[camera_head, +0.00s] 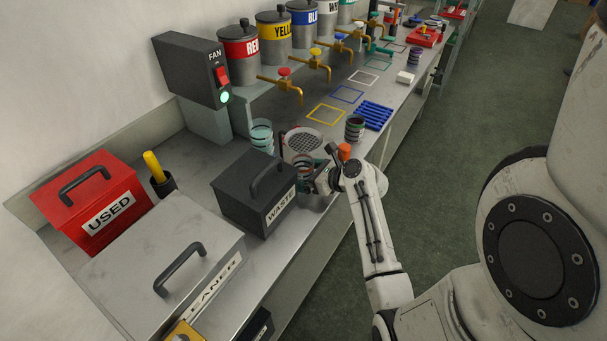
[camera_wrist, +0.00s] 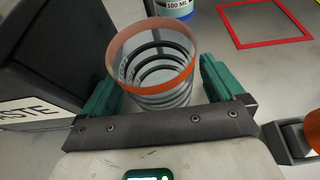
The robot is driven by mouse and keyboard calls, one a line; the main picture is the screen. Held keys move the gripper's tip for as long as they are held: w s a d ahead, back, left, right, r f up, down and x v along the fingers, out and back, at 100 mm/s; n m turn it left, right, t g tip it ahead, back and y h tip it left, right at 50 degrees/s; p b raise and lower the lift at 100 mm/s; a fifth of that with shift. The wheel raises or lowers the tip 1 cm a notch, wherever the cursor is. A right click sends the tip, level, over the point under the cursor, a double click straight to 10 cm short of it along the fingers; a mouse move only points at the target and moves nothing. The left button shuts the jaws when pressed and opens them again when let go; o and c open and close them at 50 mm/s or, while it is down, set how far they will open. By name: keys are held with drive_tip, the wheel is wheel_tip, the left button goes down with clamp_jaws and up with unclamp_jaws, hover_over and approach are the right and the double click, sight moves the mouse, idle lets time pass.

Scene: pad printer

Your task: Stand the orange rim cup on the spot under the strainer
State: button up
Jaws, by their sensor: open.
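The orange rim cup (camera_wrist: 150,86) is a clear cup with dark rings and an orange band round its mouth. In the wrist view it stands between the two green fingers of my gripper (camera_wrist: 163,92), which is open around it. In the head view my gripper (camera_head: 322,180) is at the front of the bench, beside the black waste box, and partly covers the cup (camera_head: 303,161). The round perforated strainer (camera_head: 304,139) is just behind the cup.
The black WASTE box (camera_head: 250,190) is close on the left. A teal-rimmed cup (camera_head: 262,136) and a dark ringed cup (camera_head: 354,129) flank the strainer. An orange-topped item (camera_head: 344,151) is close to my wrist. A blue rack (camera_head: 373,115) and paint taps (camera_head: 285,84) are farther back.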

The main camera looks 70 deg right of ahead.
drive_tip(key=v, duration=1.2)
